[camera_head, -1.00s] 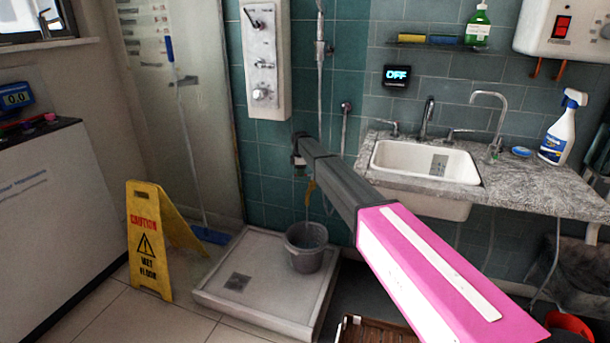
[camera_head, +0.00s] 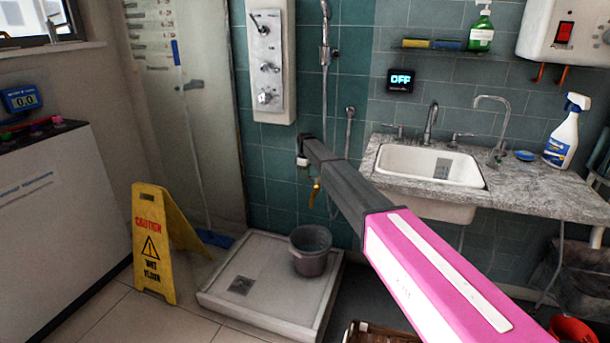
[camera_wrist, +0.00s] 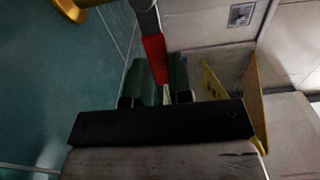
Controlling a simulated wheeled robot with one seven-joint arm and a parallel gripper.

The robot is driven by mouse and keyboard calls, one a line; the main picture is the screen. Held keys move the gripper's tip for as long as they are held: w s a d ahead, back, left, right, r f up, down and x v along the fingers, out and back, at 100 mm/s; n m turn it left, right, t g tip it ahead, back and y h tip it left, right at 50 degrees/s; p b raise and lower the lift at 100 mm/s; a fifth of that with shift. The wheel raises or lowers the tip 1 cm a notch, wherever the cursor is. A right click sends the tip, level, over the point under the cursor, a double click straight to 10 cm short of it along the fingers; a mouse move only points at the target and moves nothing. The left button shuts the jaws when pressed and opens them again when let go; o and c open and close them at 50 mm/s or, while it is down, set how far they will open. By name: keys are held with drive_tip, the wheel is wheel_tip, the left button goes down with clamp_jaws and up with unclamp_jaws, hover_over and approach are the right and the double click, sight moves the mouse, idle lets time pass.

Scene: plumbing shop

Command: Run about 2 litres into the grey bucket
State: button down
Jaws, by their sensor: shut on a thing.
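The grey bucket (camera_head: 309,264) stands upright on the white shower tray. Its inside is dark, and I cannot tell whether it holds water. My gripper (camera_head: 302,158) is at the tiled wall, above and slightly left of the bucket. A brass tap (camera_head: 315,193) shows just below it, over the bucket; part of it is hidden by my arm. In the wrist view, my gripper (camera_wrist: 160,78) is shut on a red lever (camera_wrist: 155,58) on a grey metal stem. A brass part (camera_wrist: 68,9) shows at the upper left there. No water stream is clearly visible.
The shower tray (camera_head: 225,290) has a drain left of the bucket. A yellow wet-floor sign (camera_head: 152,245) stands left of it. A sink (camera_head: 430,165) in a stone counter is at right. A wall display (camera_head: 400,80) reads OFF; a left display (camera_head: 22,99) reads about 0.0.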

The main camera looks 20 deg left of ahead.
drive_tip(key=c, duration=1)
unclamp_jaws()
drive_tip(key=shift+r, duration=0.15)
wheel_tip(320, 180, up, 10)
drive_tip(key=shift+r, duration=0.25)
